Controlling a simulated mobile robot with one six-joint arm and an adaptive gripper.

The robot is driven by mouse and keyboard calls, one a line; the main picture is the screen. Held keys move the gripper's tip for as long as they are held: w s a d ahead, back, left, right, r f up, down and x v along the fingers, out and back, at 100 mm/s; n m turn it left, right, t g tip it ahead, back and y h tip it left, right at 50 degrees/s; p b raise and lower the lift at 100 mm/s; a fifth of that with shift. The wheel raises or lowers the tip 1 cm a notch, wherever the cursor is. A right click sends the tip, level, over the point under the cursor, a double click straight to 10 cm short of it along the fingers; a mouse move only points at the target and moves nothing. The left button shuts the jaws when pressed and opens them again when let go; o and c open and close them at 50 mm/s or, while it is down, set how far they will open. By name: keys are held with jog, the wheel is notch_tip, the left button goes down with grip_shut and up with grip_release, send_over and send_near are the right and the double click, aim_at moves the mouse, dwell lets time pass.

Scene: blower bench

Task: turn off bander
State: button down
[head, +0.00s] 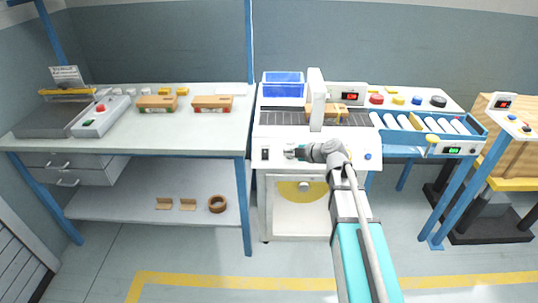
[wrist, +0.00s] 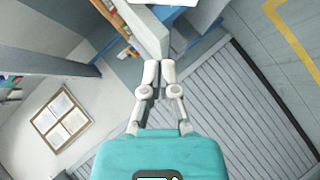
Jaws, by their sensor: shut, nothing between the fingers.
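The bander (head: 285,133) is a white machine in the middle of the head view, with a dark slotted top and an upright white arch (head: 316,100). Its front face carries a dark switch (head: 265,154) at the left and a blue round button (head: 368,156) at the right. My gripper (head: 290,153) is in front of this face, a little right of the dark switch; I cannot tell whether it touches the face. In the wrist view my gripper (wrist: 159,66) has its fingertips together with nothing between them. The switch cannot be made out there.
A workbench (head: 205,130) with wooden toy cars and a control box (head: 100,116) stands left. A display (head: 347,96) with red digits is behind the bander. A roller conveyor (head: 425,124) joins it on the right. Open floor lies in front, marked with a yellow line (head: 230,283).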

aim_at(263, 151)
jog(key=shift+a, duration=0.1)
dwell(0.4)
jog(key=b+x, duration=0.4)
jog(key=x, duration=0.6)
jog(key=shift+w+a+f+b, duration=0.15)
jog(key=shift+w+b, duration=0.1)
jog(key=shift+b, duration=0.15)
jog(key=shift+w+f+b, duration=0.6)
jog(key=shift+w, duration=0.15)
jog(key=shift+w+f+b, duration=0.4)
jog(key=shift+w, duration=0.2)
jog(key=shift+d, duration=0.25)
